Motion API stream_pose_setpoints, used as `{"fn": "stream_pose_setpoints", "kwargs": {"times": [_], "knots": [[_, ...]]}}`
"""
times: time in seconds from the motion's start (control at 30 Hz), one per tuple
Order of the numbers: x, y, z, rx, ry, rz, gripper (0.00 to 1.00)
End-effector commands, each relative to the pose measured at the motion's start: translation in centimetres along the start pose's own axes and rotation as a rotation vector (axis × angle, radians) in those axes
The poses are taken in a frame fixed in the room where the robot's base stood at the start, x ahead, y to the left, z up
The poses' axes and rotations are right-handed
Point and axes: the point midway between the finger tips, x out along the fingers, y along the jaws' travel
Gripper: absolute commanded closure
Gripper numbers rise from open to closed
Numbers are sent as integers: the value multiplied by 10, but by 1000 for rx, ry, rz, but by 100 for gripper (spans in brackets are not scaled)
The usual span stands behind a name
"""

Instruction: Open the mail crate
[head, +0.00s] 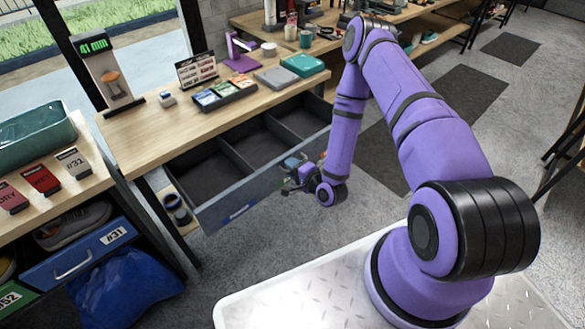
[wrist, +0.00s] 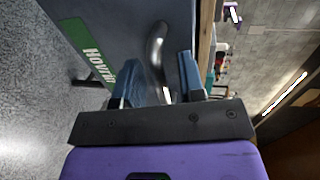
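A wide grey drawer (head: 250,193) stands pulled out under the wooden bench. Its dark inside is split by dividers and looks empty. No label reading "mail" is legible, so I cannot tell if this is the mail crate. My gripper (head: 298,172) is at the right part of its front. In the wrist view, a grey front panel (wrist: 115,20) carries a curved metal handle (wrist: 156,45) and a green label with partly legible letters. My gripper (wrist: 157,75) has its two blue fingers apart, one on each side of the handle, with visible gaps.
The bench top (head: 150,125) above holds a card stand, a colour-boxed tray and a teal box (head: 303,65). At lower left, a blue drawer (head: 80,255) marked #31 sits above a blue bag (head: 125,290).

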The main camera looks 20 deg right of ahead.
Motion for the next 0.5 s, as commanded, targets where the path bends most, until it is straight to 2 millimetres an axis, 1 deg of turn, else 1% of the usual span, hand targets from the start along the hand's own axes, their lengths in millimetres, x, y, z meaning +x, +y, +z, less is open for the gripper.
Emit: {"fn": "stream_pose_setpoints", "kwargs": {"times": [0.17,0.5], "knots": [[-19,1,-1,1,3,4,63],[-80,0,0,2,2,2,63]]}}
